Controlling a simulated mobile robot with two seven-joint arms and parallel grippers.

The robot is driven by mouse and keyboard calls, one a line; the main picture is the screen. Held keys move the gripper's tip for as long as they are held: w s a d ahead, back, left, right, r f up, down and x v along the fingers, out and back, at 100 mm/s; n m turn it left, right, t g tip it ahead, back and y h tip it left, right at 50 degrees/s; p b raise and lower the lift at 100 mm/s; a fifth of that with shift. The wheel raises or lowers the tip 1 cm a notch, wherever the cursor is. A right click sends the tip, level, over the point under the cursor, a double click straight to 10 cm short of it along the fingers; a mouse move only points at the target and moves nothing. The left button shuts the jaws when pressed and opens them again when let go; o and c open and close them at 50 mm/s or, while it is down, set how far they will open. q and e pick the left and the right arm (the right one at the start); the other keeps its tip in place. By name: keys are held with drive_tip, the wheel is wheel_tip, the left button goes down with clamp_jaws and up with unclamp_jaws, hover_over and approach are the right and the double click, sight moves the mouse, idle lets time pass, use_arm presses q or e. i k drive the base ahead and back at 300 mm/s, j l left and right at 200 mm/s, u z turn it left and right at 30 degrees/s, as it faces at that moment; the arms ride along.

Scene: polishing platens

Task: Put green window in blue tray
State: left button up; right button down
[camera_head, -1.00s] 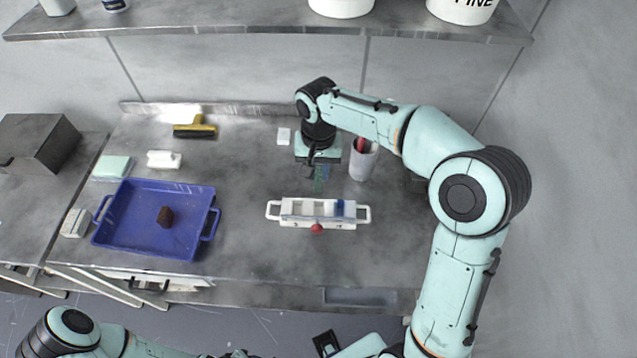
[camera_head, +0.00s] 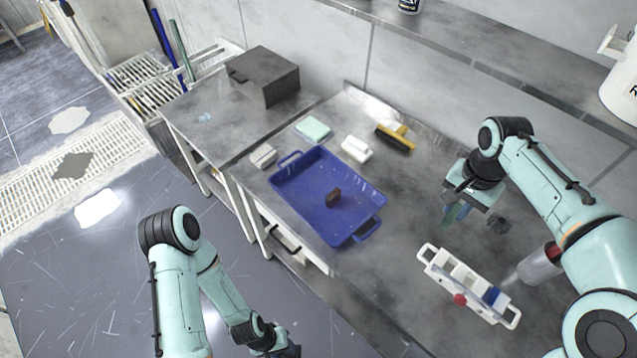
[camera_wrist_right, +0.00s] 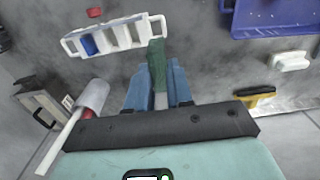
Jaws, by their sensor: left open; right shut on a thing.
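The green window (camera_wrist_right: 157,62) is a thin green piece held upright between the fingers of my right gripper (camera_wrist_right: 158,85) in the right wrist view. In the head view, the green window (camera_head: 455,213) hangs below my right gripper (camera_head: 452,208), above the table behind the white rack. The blue tray (camera_head: 290,208) lies on the table to the left of my right gripper, with a brown block (camera_head: 333,197) inside. It also shows in the wrist view (camera_wrist_right: 275,14) at the upper right. My left gripper (camera_head: 285,352) is at the bottom edge, away from the table, partly cut off.
A white slotted rack (camera_head: 447,268) with a blue piece (camera_head: 494,295) stands front right, beside a grey cup (camera_head: 538,266). Table between tray and rack is clear.

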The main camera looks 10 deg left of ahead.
sight(320, 192)
drive_tip(key=i+j+u, duration=0.15)
drive_tip(key=j, duration=0.25)
drive_tip(key=i+j+u, duration=0.15)
drive_tip(key=j, duration=0.2)
drive_tip(key=i+j+u, duration=0.15)
drive_tip(key=j, duration=0.2)
